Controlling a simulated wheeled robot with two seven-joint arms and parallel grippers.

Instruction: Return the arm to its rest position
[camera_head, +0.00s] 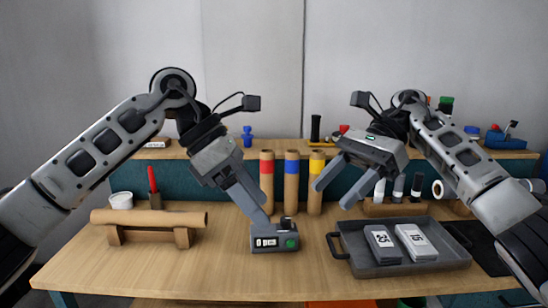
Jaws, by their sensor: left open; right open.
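My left arm (105,140) comes in from the left and bends down at its wrist. My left gripper (262,212) points down to the right, open, with its fingertips just above or behind a small dark device (275,240) with a label and a green button. I cannot tell whether they touch it. My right arm (465,155) comes in from the right. My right gripper (334,196) is open and empty, with its fingers pointing down to the left above the table, left of the tray.
A dark tray (440,268) holds two numbered grey blocks (383,244) at right. Tubes banded red (266,180), blue (291,180) and yellow (316,168) stand behind. A brown roll (150,217) lies on supports at left. The front middle of the table (200,275) is clear.

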